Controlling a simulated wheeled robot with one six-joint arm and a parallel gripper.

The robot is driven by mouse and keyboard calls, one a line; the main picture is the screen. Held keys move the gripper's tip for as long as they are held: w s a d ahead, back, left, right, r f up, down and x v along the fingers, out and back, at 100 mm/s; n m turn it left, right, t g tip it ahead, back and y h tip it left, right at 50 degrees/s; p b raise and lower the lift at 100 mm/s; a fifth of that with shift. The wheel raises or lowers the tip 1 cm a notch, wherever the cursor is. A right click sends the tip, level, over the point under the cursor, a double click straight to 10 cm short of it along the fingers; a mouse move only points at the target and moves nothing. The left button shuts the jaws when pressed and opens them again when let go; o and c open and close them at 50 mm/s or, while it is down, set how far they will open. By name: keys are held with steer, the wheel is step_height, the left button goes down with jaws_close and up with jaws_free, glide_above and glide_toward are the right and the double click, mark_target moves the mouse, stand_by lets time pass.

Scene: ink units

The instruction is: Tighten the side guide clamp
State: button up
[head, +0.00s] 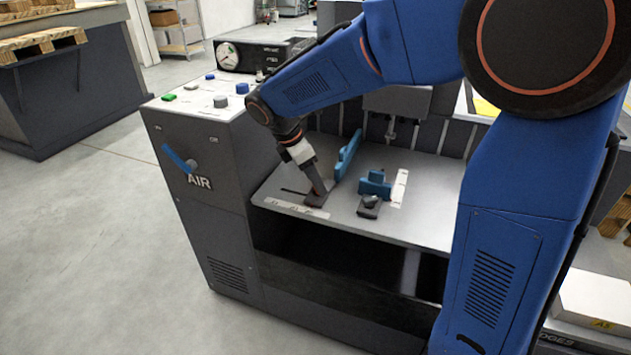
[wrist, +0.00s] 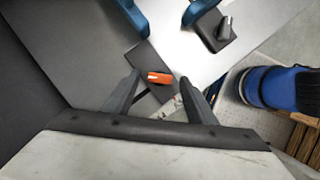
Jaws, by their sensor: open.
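My gripper (wrist: 160,82) is open, pointing down at the work surface on the left side. Between its fingertips in the wrist view is a dark clamp block with an orange lever (wrist: 158,77). The fingers stand either side of the lever; I cannot tell whether they touch it. In the head view, my gripper (head: 317,188) largely hides this clamp. A blue guide (head: 347,155) stands just behind and right of it. A second dark clamp (head: 369,207) with a grey lever sits by another blue guide (head: 375,183); this clamp also shows in the wrist view (wrist: 209,32).
The grey work surface (head: 425,210) has a front edge above a dark open bay. Left of it stands a cabinet with buttons, a gauge (head: 228,57) and a blue AIR handle (head: 178,158). The surface right of the second clamp is clear.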

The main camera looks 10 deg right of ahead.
steer(key=shift+d+f, duration=0.25)
steer(key=shift+f, duration=0.35)
steer(key=c, duration=1)
steer(key=shift+c, duration=0.2)
